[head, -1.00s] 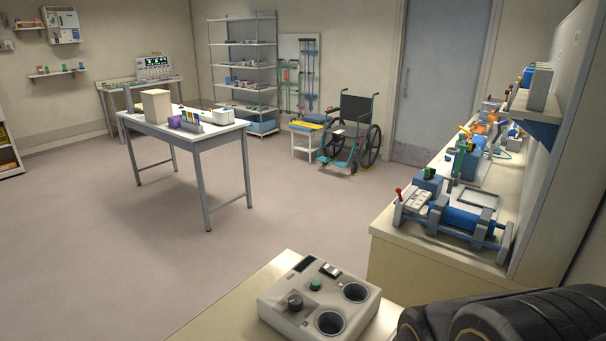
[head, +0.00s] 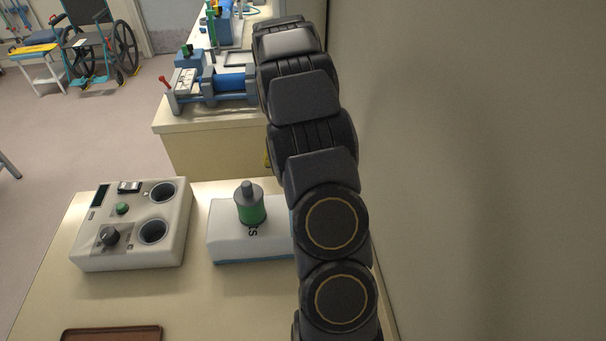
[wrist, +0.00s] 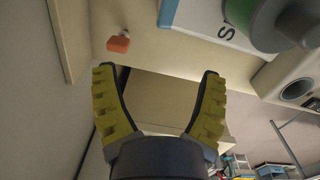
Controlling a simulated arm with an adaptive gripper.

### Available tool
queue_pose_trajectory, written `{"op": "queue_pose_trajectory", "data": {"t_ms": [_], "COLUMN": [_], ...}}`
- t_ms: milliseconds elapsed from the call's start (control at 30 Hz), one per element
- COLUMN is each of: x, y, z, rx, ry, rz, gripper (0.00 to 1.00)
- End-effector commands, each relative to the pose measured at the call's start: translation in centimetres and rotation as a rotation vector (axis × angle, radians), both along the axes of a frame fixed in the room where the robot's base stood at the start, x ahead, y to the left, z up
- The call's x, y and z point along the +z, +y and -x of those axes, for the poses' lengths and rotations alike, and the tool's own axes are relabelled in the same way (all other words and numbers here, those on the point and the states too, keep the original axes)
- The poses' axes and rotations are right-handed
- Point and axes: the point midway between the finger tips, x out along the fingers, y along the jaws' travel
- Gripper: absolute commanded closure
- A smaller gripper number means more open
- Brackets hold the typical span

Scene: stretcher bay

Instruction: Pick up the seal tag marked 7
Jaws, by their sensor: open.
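No seal tag with a readable 7 shows in either view. In the wrist view, a small orange piece (wrist: 118,44) with a pale end lies on the cream surface, beyond the left fingertip; I cannot tell if it is a tag or read any mark on it. My gripper (wrist: 158,72) is open with two yellow ribbed fingers and nothing between them. In the head view my own arm hides nearly all of the gripper; only a sliver of yellow shows beside the arm.
A white box (head: 228,222) with a blue base has a green and grey bottle (head: 251,208) on or before it. A device with two round wells (head: 95,255) stands left. A brown tray (head: 110,334) lies at the front. A bench (head: 205,150) stands behind, a wall right.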

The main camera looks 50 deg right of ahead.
Motion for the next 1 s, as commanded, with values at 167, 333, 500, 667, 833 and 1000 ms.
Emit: {"op": "queue_pose_trajectory", "data": {"t_ms": [167, 333, 500, 667, 833, 1000], "x": [-4.8, -6.8, -8.3, -9.9, -11.8, -14.3], "y": [-5.6, -7.8, -8.1, -8.0, -8.0, -8.0], "z": [0.9, 1.3, 1.4, 1.5, 1.8, 1.9], "rx": [-0.075, -0.104, -0.106, -0.107, -0.107, -0.104], "ry": [-0.026, -0.043, -0.046, -0.044, -0.043, -0.044], "rz": [-0.008, -0.006, -0.004, -0.007, -0.008, -0.007], "gripper": [0.27, 0.27, 0.27, 0.27, 0.27, 0.27]}}
